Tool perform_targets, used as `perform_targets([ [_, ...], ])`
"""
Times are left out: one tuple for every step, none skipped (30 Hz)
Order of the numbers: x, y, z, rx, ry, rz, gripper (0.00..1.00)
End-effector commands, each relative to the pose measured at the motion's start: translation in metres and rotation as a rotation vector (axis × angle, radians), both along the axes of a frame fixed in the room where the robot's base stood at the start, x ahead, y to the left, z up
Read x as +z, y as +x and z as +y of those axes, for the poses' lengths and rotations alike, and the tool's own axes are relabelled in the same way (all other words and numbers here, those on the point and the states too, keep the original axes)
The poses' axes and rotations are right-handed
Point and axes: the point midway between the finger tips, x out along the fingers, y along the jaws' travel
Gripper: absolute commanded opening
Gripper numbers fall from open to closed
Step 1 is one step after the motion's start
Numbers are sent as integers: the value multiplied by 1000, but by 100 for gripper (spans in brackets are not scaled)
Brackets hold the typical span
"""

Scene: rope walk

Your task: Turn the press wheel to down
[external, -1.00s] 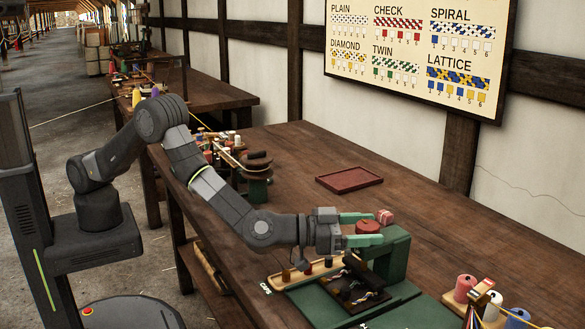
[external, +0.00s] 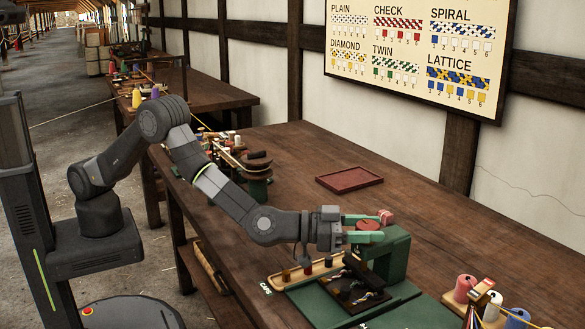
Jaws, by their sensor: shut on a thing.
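The press (external: 396,258) is a green frame on the bench at the right of the external view. On its top is a round red-brown press wheel (external: 368,225). My gripper (external: 382,227) reaches over the press from the left, with its two green fingers either side of the wheel. It is shut on the wheel. The near finger hides part of the wheel's front edge. A small pinkish-red block (external: 385,215) shows just beyond the far fingertip; I cannot tell whether it is fixed to the wheel.
Spools (external: 465,288) stand at the right front. A shallow red tray (external: 349,179) lies further back. The middle of the bench is clear.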

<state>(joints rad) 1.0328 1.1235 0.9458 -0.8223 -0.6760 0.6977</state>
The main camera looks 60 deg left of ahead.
Motion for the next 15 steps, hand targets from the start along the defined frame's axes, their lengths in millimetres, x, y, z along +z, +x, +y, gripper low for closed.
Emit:
perform_targets([
  [-2, 2, 1, -21, -7, -5, 22],
  [-2, 1, 1, -36, -7, -5, 22],
  [-2, 1, 0, -54, -8, -5, 22],
  [-2, 1, 0, -68, -7, -6, 22],
  [-2, 1, 0, -80, -8, -6, 22],
  [-2, 1, 0, -96, -9, -7, 22],
  [-2, 1, 0, -108, -9, -7, 22],
  [-1, 1, 0, -119, -10, -7, 22],
  [-1, 0, 0, -134, -10, -7, 22],
  [-1, 0, -1, -145, -11, -8, 22],
  [-1, 0, -1, -155, -10, -7, 22],
  [0, 0, -1, -168, -12, -8, 22],
  [1, 0, -2, -177, -13, -9, 22],
  [1, 0, -2, -186, -15, -9, 22],
  [1, -1, -2, -198, -14, -10, 22],
])
